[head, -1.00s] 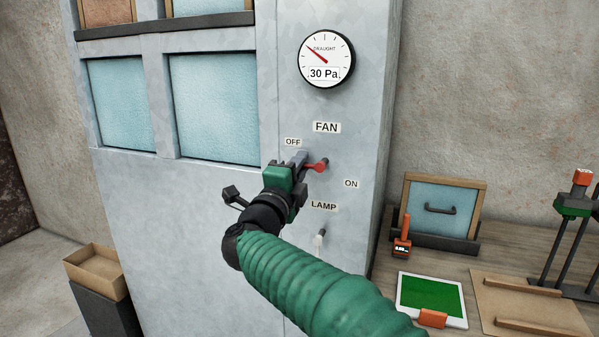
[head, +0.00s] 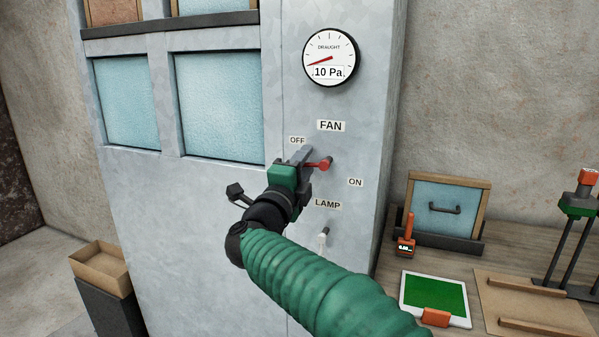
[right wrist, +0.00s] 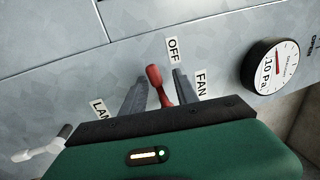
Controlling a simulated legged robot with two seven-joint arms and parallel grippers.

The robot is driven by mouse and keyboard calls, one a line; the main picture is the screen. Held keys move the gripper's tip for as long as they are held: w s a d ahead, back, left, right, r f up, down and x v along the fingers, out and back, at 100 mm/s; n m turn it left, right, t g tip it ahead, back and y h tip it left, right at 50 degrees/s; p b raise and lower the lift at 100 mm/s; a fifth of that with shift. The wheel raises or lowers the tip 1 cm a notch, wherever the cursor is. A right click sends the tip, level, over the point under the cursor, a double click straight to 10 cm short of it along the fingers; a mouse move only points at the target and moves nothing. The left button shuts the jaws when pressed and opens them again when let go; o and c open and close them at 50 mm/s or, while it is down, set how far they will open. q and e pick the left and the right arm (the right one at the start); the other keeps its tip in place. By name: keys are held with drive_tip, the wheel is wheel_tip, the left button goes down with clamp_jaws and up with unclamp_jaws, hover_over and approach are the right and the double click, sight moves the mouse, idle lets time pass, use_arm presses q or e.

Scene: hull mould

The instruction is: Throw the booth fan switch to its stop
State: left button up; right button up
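The fan switch is a red lever (head: 320,165) on the grey booth panel, below the FAN label (head: 331,126) and between the OFF label (head: 297,140) and ON label (head: 355,182). My right gripper (head: 306,163) is at the lever, partly covering it. In the right wrist view the red lever (right wrist: 155,80) stands between the two fingers of the right gripper (right wrist: 155,93), which are apart with gaps beside the lever. Whether one finger touches it I cannot tell. The round draught gauge (head: 331,57) reads 10 Pa. My left gripper is not in view.
A pale lamp switch (head: 324,240) sits just under the LAMP label (head: 327,204), close to my right arm. Right of the booth, a bench holds a framed panel (head: 445,208), a tablet (head: 434,296) and a wooden board (head: 530,305). A cardboard box (head: 100,268) stands at left.

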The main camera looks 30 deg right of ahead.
drive_tip(key=v, duration=1.7)
drive_tip(key=shift+w+d+f, duration=0.15)
drive_tip(key=shift+f, duration=0.05)
drive_tip(key=shift+c, duration=0.9)
drive_tip(key=f, duration=0.1)
drive_tip(key=f+h+p, duration=0.1)
drive_tip(key=f, duration=0.1)
drive_tip(key=w+d+f+t+h, duration=0.1)
drive_tip(key=shift+d+f+n+p, duration=0.1)
drive_tip(key=shift+f+n+p, duration=0.05)
drive_tip(key=shift+n+p, duration=0.25)
drive_tip(key=c, duration=0.5)
drive_tip(key=t, duration=0.1)
drive_tip(key=f+n+t, duration=0.1)
drive_tip(key=w+f+n+t, duration=0.1)
drive_tip(key=shift+a+f, duration=0.25)
clamp_jaws()
drive_tip(key=p+x, duration=0.1)
drive_tip(key=x, duration=1.2)
drive_tip(key=shift+d+r+t, duration=0.2)
drive_tip(key=shift+r+t, duration=0.1)
drive_tip(key=shift+r, duration=0.15)
drive_tip(key=shift+s, duration=0.1)
